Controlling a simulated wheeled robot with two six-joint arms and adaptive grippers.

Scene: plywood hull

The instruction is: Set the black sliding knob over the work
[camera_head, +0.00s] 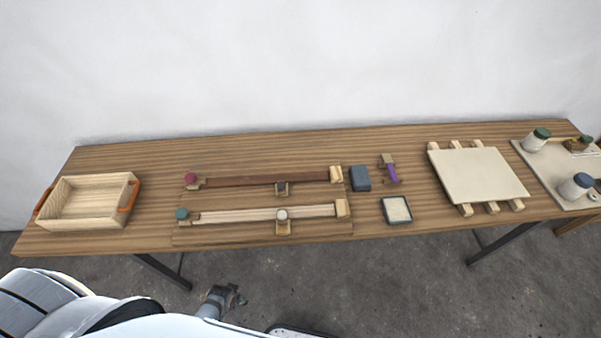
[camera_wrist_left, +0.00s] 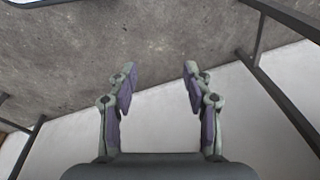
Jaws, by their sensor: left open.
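Two long bars lie side by side on a board on the table. The far bar (camera_head: 250,180) is dark brown and the near bar (camera_head: 240,214) is pale. At the middle of the far bar sits a small slider with a dark knob (camera_head: 282,187), which looks like the black one. The near bar has a slider with a light grey knob (camera_head: 282,213). My left gripper (camera_head: 234,297) is low in front of the table, well away from both bars. In the left wrist view it is open and empty (camera_wrist_left: 160,80), above the floor. My right gripper is not in view.
A crimson knob (camera_head: 190,178) and a teal knob (camera_head: 182,213) stand at the bars' left ends. A wooden crate (camera_head: 88,213) is at the left. A dark block (camera_head: 361,178), purple-handled tool (camera_head: 391,172), small tray (camera_head: 397,222) and pale board (camera_head: 478,175) are to the right.

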